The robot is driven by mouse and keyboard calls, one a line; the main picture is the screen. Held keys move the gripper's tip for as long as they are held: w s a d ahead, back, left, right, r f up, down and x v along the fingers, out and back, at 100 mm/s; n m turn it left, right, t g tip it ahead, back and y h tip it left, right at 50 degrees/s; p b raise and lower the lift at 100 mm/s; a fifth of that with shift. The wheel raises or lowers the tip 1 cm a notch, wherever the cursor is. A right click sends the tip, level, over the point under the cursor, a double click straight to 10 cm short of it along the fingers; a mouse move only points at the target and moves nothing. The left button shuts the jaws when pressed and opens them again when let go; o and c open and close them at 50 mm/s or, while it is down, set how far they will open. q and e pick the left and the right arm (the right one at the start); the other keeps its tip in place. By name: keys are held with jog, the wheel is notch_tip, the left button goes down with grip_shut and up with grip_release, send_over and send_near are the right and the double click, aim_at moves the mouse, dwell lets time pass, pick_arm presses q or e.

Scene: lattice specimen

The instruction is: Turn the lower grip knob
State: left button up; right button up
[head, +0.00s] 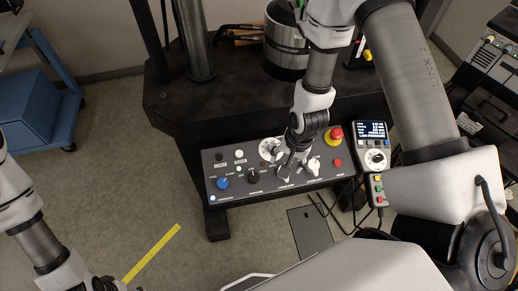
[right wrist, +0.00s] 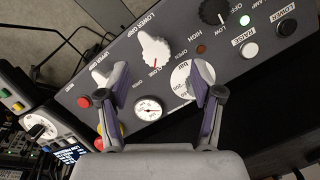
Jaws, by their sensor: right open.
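The lower grip knob (right wrist: 155,50) is a white knob on the grey control panel, under the label LOWER GRIP in the right wrist view. A small red mark shows at its end nearest the gripper. In the head view the knob (head: 283,172) is partly covered by my right gripper (head: 289,160). My right gripper (right wrist: 160,85) is open and empty, its two fingers spread above the panel. The knob shows beyond and between the fingertips, with no visible contact. My left gripper (head: 103,284) is at the bottom left, cut by the frame edge, its jaws unclear.
The white upper grip knob (right wrist: 104,70) sits beside the left finger. A gauge (right wrist: 148,108), a white dial (right wrist: 182,80) and a red emergency button (head: 335,133) are close by. A handheld controller (head: 374,150) stands right of the panel. The floor before the panel is mostly clear.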

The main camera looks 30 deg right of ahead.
jog(key=f, duration=0.1)
jog(key=d+f, duration=0.1)
jog(key=f, duration=0.1)
jog(key=shift+w+d+f, duration=0.15)
jog(key=shift+f, duration=0.1)
jog(key=f, duration=0.1)
jog(key=a+f, duration=0.1)
jog(key=w+f+p, duration=0.1)
jog(key=f, duration=0.1)
jog(key=shift+a, duration=0.2)
jog(key=shift+s+d, duration=0.2)
jog(key=c, duration=1.1)
